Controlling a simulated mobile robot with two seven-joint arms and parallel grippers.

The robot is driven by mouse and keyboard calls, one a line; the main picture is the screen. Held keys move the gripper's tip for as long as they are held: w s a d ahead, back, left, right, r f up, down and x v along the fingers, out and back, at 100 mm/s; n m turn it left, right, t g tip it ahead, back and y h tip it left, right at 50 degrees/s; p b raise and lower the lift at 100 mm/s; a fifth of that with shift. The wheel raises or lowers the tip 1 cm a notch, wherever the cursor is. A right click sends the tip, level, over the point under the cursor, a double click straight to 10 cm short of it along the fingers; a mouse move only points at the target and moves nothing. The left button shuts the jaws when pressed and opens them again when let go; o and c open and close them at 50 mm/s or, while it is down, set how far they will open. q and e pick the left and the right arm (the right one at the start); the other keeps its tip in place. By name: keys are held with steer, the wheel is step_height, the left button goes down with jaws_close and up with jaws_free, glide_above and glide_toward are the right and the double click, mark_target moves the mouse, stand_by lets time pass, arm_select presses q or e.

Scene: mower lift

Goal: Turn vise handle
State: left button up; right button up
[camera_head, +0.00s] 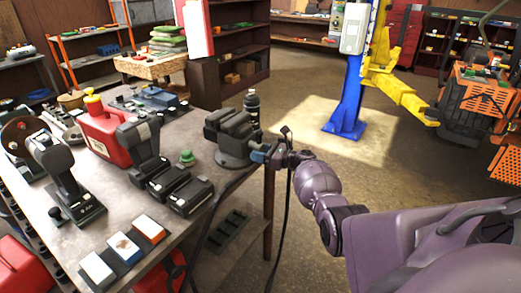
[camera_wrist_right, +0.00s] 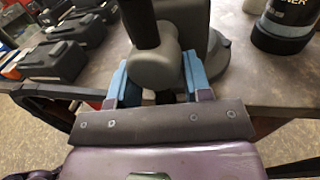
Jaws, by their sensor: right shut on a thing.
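The grey vise (camera_head: 230,133) is mounted at the right edge of the workbench, with its jaws at the top. My right gripper (camera_head: 262,155) reaches it from the right, at the vise's front end. In the right wrist view, the gripper's two blue fingers (camera_wrist_right: 156,66) stand on either side of the round grey hub of the vise handle (camera_wrist_right: 155,62), shut on it. The dark handle bar (camera_wrist_right: 143,22) runs up from the hub, close to upright in that view. The fingers hide part of the hub's sides. My left gripper is in neither view.
The workbench (camera_head: 205,210) holds a red can (camera_head: 104,132), power tools, battery packs (camera_head: 187,196) and small boxes (camera_head: 125,247). A dark bottle (camera_head: 252,104) stands behind the vise. Open floor lies right of the bench, before a blue lift post (camera_head: 347,105).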

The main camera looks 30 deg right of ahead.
steer(key=m, duration=0.2)
steer(key=a+m+t+p, duration=0.1)
steer(key=m, duration=0.1)
steer(key=shift+s+m+p, duration=0.2)
steer(key=shift+m+p, duration=0.1)
steer(key=shift+m, duration=0.1)
stand_by(0.4)
steer(key=o, duration=0.9)
steer(key=shift+d, duration=0.1)
steer(key=v, duration=1)
steer(key=shift+s+d, duration=0.25)
steer(key=shift+s, duration=0.05)
